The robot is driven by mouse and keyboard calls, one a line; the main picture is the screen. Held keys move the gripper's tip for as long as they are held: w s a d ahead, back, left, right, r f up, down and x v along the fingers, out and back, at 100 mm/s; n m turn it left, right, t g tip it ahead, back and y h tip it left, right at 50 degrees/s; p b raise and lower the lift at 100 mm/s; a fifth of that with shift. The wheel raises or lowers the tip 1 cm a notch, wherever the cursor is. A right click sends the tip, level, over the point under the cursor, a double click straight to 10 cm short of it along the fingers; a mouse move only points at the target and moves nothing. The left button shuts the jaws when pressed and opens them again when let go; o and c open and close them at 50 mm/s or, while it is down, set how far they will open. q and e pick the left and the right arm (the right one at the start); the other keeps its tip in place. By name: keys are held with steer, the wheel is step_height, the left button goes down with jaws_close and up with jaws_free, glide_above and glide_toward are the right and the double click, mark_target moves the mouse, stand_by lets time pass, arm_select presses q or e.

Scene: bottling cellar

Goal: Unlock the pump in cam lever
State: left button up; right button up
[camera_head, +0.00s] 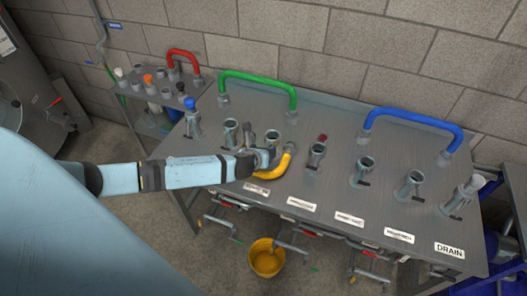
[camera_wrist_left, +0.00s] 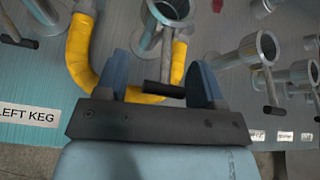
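My left gripper (camera_head: 267,157) is over the panel at the yellow hose (camera_head: 284,165). In the left wrist view the fingers (camera_wrist_left: 163,82) are open, with a gap between them. A dark-gripped cam lever (camera_wrist_left: 164,89) shows in that gap, hanging from a metal coupling (camera_wrist_left: 165,18); I cannot tell if a finger touches it. The yellow hose (camera_wrist_left: 80,48) bends around behind the fingers. A label (camera_wrist_left: 28,114) reads LEFT KEG. The other labels, except DRAIN (camera_head: 449,250), are too small to read, so I cannot tell which lever is the pump in. My right gripper is not in view.
The metal panel table (camera_head: 330,197) carries several more couplings with levers, such as one (camera_head: 364,168) to the right. A green hose (camera_head: 258,83) and a blue hose (camera_head: 415,120) arch along the back. A yellow bucket (camera_head: 266,259) stands below. A side shelf (camera_head: 150,122) is at left.

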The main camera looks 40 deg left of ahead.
arm_select(q)
steer(key=shift+o, duration=0.6)
steer(key=shift+a, duration=0.2)
steer(key=shift+d, duration=0.15)
steer(key=shift+s+d+r, duration=0.1)
steer(key=shift+s+r, duration=0.05)
steer(key=shift+s, duration=0.1)
steer(key=b+v, duration=0.1)
steer(key=v, duration=1.2)
steer(key=shift+s, duration=0.15)
